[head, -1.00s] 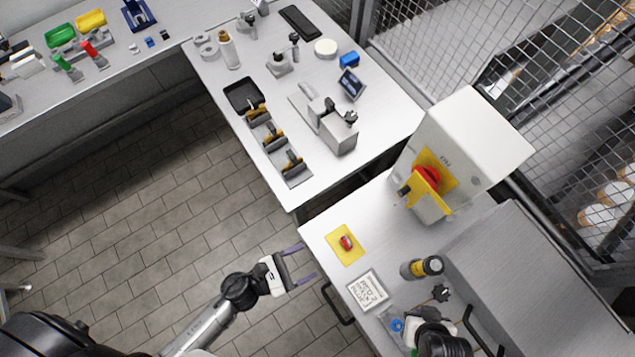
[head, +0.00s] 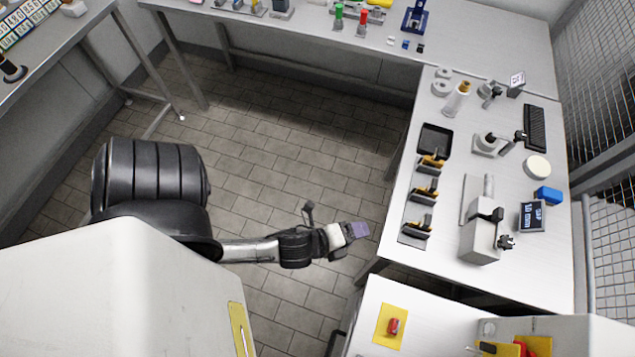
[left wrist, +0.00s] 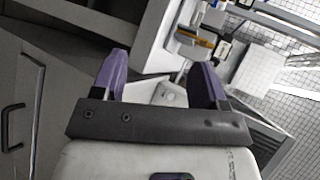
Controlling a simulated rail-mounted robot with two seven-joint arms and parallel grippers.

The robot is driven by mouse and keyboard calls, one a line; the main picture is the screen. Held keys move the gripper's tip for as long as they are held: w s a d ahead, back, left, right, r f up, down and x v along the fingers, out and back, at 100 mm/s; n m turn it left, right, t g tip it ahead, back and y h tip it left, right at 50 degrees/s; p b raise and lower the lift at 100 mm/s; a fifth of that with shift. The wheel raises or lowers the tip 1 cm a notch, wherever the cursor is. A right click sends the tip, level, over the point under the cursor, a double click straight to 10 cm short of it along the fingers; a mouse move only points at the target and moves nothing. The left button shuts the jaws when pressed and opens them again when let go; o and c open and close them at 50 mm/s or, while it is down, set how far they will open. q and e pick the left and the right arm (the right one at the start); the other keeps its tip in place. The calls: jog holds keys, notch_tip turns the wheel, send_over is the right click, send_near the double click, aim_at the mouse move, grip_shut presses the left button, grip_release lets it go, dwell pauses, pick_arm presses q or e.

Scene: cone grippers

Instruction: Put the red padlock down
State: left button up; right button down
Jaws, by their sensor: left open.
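The red padlock (head: 393,326) lies on a yellow square mat (head: 381,337) on the white bench at the bottom of the head view. My left gripper (head: 360,230) is over the floor, up and left of the mat and apart from it. In the left wrist view its two purple fingers (left wrist: 160,80) stand wide apart with nothing between them. My right gripper is not in the head view now.
A white bench (head: 455,270) on the right carries several clamp-like tools (head: 418,225), a black tray (head: 435,140) and a small display (head: 532,215). A yellow and red switch (head: 530,346) is at the bottom edge. Open tiled floor (head: 270,150) lies left of the benches.

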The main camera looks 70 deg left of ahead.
pick_arm(q)
jog(key=s+n+g, duration=0.9)
jog(key=n, duration=0.7)
jog(key=shift+r+h, duration=0.25)
jog(key=shift+h, duration=0.15)
dwell(0.4)
jog(key=shift+s+r, duration=0.1)
